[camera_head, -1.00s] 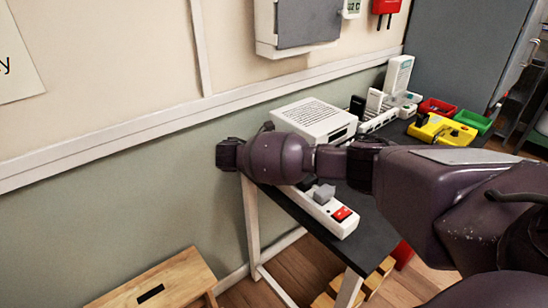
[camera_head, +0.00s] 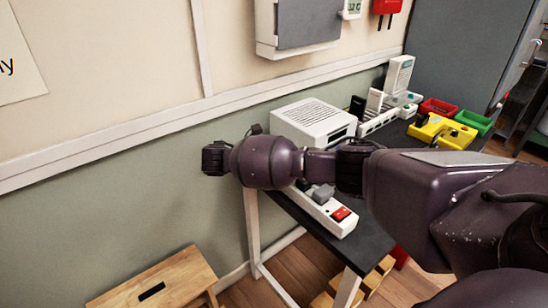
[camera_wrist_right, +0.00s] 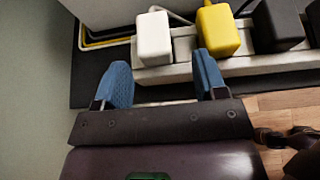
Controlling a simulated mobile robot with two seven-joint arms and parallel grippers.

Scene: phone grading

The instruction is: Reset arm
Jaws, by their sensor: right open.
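My right arm reaches in from the right across the dark table (camera_head: 372,246) in the head view. Its wrist end (camera_head: 216,158) is out past the table's left end, against the green wall. In the right wrist view my right gripper (camera_wrist_right: 162,62) has its two blue fingers wide apart, with nothing between them. Beyond the fingers lies a white power strip (camera_wrist_right: 182,71) with a white plug (camera_wrist_right: 154,38), a yellow plug (camera_wrist_right: 218,30) and a black plug (camera_wrist_right: 278,22) in it. My left gripper is not in view.
A white power strip with a red switch (camera_head: 341,214) lies below my arm. A wooden stool (camera_head: 160,284) is on the floor at left.

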